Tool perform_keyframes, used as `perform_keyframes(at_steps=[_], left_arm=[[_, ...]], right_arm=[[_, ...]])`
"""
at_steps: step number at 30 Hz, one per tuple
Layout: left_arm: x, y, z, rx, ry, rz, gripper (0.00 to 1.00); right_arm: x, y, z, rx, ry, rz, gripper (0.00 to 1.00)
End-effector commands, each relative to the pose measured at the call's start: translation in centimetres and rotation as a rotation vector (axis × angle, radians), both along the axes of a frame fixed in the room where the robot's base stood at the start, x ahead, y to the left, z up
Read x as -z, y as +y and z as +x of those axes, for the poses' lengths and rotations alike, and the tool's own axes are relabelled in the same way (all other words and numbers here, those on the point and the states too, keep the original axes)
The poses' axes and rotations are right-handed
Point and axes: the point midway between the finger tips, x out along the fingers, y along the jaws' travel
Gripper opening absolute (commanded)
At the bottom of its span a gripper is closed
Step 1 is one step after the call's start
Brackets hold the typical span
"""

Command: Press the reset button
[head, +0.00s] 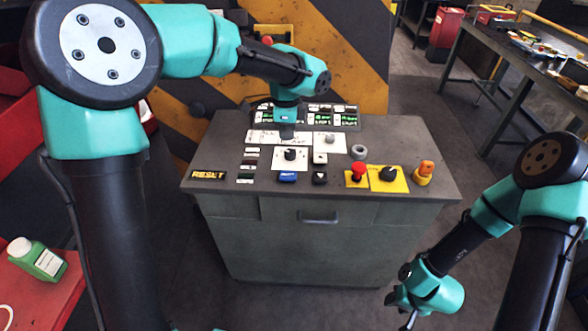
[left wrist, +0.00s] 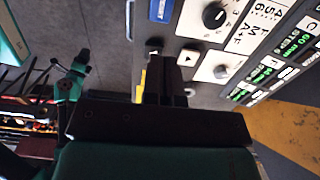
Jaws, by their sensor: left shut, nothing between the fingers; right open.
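A blue button (head: 288,177) with white lettering sits near the front middle of the grey console top. It also shows at the top of the left wrist view (left wrist: 161,10). A yellow-lettered RESET plate (head: 209,175) lies at the console's left front edge. My left gripper (head: 287,131) is shut and empty, pointing down over the panel behind the blue button. In the left wrist view its fingertips (left wrist: 162,62) appear beside a white arrow button (left wrist: 188,57), apart from the blue button. My right gripper (head: 407,312) is low in front of the console, off its top, and open.
A black knob (head: 290,154) stands behind the blue button, a dark button (head: 319,178) to its right. Further right are a red mushroom button (head: 358,170), a black knob on yellow (head: 389,174) and an orange device (head: 424,170). Green-lit displays (head: 346,116) line the back.

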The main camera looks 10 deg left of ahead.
Motion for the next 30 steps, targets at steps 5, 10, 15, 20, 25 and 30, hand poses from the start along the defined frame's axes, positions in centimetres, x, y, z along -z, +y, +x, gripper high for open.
perform_keyframes(at_steps=[5,10,15,20,25,30], left_arm=[[0.1,0.0,0.0,-0.001,0.0,0.0,0.0],[0.9,0.0,0.0,-0.002,0.001,0.0,0.0],[2.9,0.0,-0.1,-0.001,0.002,0.001,0.0],[5.6,0.1,-0.1,-0.003,0.003,-0.001,0.0],[8.5,0.0,-0.1,-0.002,0.003,0.0,0.0],[11.4,0.1,-0.1,-0.002,0.002,0.001,0.0]], right_arm=[[0.0,0.0,0.0,0.0,0.0,0.0,0.43],[0.0,0.0,0.0,0.0,0.0,0.0,0.43],[0.0,0.0,0.0,0.0,0.0,0.0,0.43],[0.0,0.0,0.0,0.0,0.0,0.0,0.43],[0.0,0.0,0.0,0.0,0.0,0.0,0.43],[0.0,0.0,0.0,0.0,0.0,0.0,0.43]])
